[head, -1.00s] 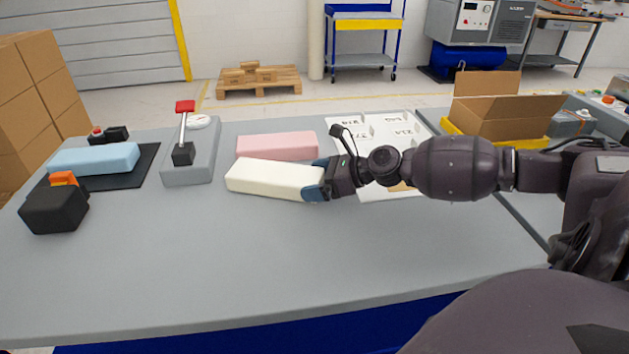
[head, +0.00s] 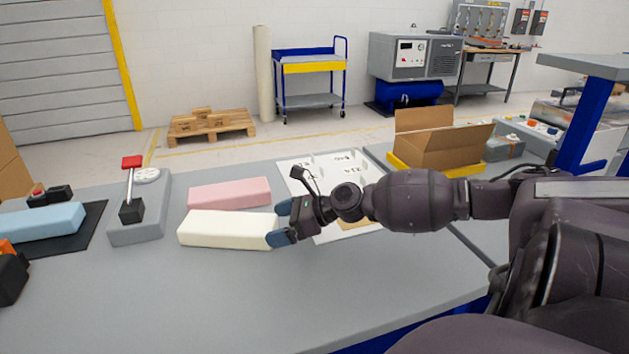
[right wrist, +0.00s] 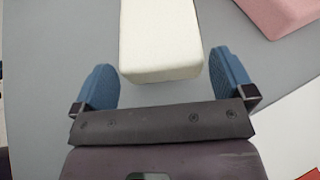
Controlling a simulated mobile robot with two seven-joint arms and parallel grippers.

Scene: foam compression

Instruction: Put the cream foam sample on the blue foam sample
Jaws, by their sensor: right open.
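The cream foam sample (head: 226,229) is a long block lying flat on the grey table, and its near end shows in the right wrist view (right wrist: 160,40). My right gripper (head: 282,223) is open at the right end of the cream block. In the right wrist view the blue fingers of the right gripper (right wrist: 170,80) stand wide, with clear gaps on both sides of the block's end; the block lies mostly beyond the fingertips. The blue foam sample (head: 40,223) lies on a black mat (head: 78,232) at the left. My left gripper is not in view.
A pink foam block (head: 229,194) lies just behind the cream one. A grey lever device (head: 143,215) with a red handle stands between the cream and blue blocks. A white marked board (head: 300,172) and an open cardboard box (head: 435,150) are at the right.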

